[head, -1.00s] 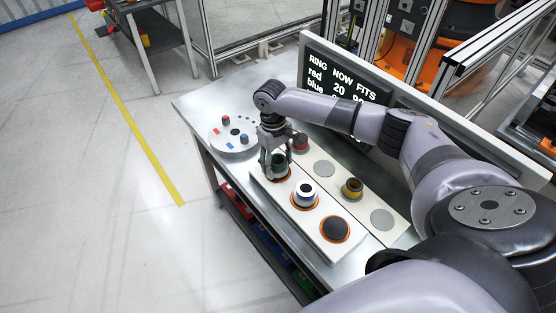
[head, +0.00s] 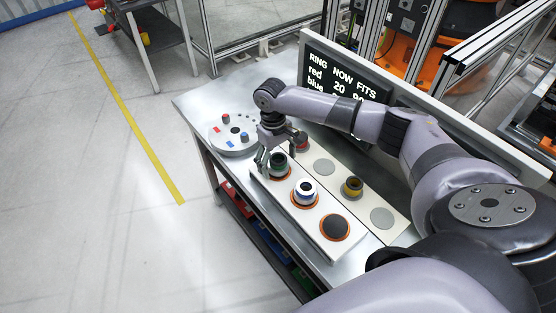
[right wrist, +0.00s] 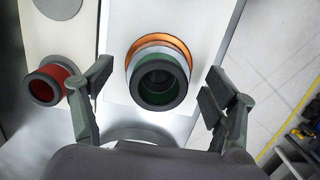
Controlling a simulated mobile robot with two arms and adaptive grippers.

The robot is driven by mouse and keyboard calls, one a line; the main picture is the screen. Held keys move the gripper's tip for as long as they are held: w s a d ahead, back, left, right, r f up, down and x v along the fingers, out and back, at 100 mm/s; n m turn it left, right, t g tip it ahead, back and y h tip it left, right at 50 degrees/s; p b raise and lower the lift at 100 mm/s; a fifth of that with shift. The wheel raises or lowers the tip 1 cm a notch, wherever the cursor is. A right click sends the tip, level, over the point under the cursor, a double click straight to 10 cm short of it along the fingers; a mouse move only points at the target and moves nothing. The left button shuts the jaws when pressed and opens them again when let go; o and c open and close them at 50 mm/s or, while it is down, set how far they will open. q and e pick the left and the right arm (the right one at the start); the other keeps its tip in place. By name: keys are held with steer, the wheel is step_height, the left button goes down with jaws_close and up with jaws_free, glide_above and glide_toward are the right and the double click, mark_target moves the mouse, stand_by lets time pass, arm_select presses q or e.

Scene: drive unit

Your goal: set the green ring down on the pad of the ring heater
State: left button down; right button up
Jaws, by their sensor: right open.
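My right gripper (head: 277,148) is just above the ring, open. In the right wrist view its fingers stand apart on either side of the ring, with gaps showing. My left gripper is not in view.
A yellow ring (head: 352,186) and a red ring (right wrist: 54,83) stand on the neighbouring strip. My arm partly covers the sign (head: 345,72).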

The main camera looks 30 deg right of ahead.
step_height(320, 180, up, 12)
steer(key=w, duration=0.1)
steer(key=shift+w, duration=0.2)
stand_by(0.4)
